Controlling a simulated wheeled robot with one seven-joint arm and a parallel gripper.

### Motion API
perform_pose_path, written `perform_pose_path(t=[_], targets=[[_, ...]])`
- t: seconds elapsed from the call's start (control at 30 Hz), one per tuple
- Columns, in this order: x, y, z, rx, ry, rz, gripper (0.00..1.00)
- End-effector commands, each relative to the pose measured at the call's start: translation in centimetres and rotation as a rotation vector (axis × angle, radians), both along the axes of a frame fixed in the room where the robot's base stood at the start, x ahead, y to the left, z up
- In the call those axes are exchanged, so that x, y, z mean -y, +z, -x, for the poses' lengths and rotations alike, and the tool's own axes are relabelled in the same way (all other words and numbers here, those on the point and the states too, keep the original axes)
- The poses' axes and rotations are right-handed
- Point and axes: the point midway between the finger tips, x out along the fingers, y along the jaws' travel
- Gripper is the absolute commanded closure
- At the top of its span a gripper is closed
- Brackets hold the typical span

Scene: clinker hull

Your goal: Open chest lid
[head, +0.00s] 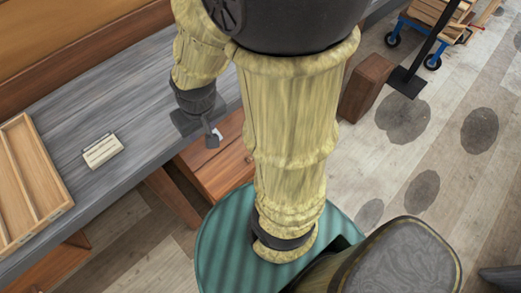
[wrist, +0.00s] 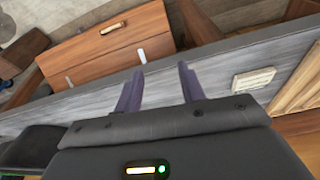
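The chest (head: 205,170) is reddish-brown wood and sits low beside the grey bench; my arm hides part of it in the head view. In the wrist view its lid (wrist: 105,50) looks shut, with a pale handle (wrist: 113,27) near the side away from the bench and two small whitish metal pieces near the bench side. My gripper (wrist: 160,85) is open with nothing between its two dark purple fingers. In the head view my gripper (head: 213,138) is over the bench's edge, close to the chest and apart from the handle.
The grey bench (head: 100,120) holds a small cream slatted block (head: 102,150) and a shallow wooden tray (head: 61,202). A brown wooden block (head: 366,88), a dark post's base (head: 407,83) and a blue-wheeled cart (head: 432,30) stand on the right. Plank floor lies open at right.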

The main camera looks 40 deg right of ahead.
Motion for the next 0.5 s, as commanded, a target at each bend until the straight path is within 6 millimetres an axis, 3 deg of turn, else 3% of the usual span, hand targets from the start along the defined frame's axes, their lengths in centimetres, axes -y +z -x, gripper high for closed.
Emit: perform_pose_path(t=[0.17,0.5], targets=[[1.9,-4.6,-1.6,-0.006,-0.121,-0.024,0.60],[8.5,-15.5,-5.4,-0.013,-0.499,-0.111,0.60]])
